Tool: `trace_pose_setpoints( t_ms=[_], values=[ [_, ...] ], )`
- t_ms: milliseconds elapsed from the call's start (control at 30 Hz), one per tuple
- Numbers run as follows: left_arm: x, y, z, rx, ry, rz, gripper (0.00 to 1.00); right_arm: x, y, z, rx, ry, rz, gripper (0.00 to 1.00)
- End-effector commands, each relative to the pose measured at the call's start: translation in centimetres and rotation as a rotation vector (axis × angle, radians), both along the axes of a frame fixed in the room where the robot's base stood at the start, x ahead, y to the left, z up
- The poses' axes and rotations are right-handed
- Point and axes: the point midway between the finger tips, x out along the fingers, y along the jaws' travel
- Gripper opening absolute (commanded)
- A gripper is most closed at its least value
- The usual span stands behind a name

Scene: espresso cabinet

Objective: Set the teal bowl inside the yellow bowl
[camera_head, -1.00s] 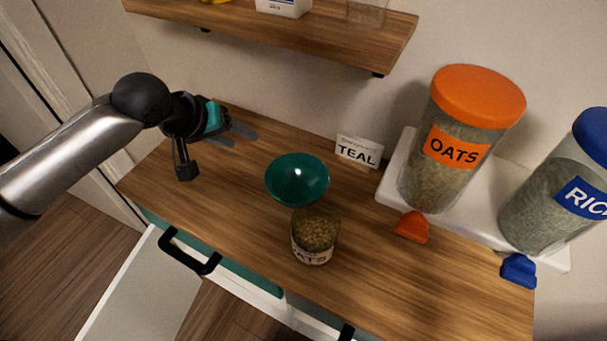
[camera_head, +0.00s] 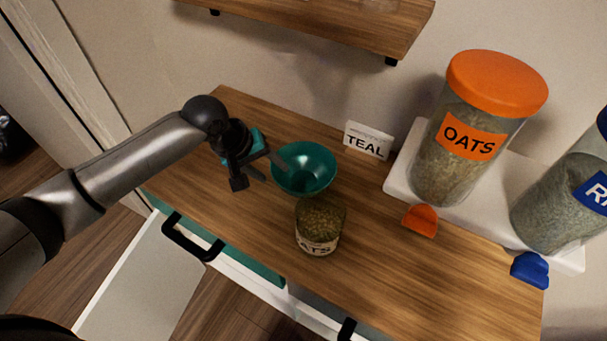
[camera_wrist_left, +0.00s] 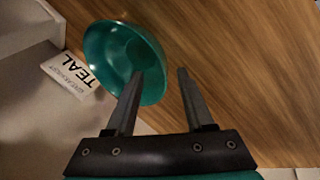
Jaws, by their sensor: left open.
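The teal bowl (camera_head: 309,176) stands upright and empty on the wooden counter, in front of a small TEAL label card. My left gripper (camera_head: 272,164) is open at the bowl's left side. In the left wrist view, the teal bowl (camera_wrist_left: 118,60) is at upper left, and one finger of the left gripper (camera_wrist_left: 160,72) overlaps its rim while the other finger is over bare wood. I cannot tell whether the finger touches the bowl. The yellow bowl is not in view now. My right gripper is not in view.
A small oats jar (camera_head: 320,224) stands close in front of the bowl. A large orange-lidded OATS jar (camera_head: 459,140) and a blue RICE jar (camera_head: 562,205) stand on a white riser. A wooden shelf (camera_head: 330,22) hangs above. An open drawer (camera_head: 150,270) juts out below.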

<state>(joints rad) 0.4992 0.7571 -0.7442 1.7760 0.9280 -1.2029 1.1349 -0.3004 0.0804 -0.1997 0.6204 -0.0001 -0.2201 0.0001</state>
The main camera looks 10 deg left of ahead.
Motion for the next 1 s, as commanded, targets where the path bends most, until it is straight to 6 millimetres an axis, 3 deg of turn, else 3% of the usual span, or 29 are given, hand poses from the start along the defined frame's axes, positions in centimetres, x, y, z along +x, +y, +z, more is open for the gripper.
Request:
trace_pose_setpoints(
  t_ms=[300, 600, 1000],
  values=[
    [1.4, -0.9, -4.1, 0.001, 0.0, -0.001, 0.53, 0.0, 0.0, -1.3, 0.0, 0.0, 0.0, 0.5],
    [1.6, -1.0, -4.4, 0.001, -0.001, -0.001, 0.53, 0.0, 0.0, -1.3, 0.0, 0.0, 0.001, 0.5],
    [1.5, -1.0, -4.4, 0.002, -0.001, 0.0, 0.09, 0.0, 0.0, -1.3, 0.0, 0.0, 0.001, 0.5]
  ],
)
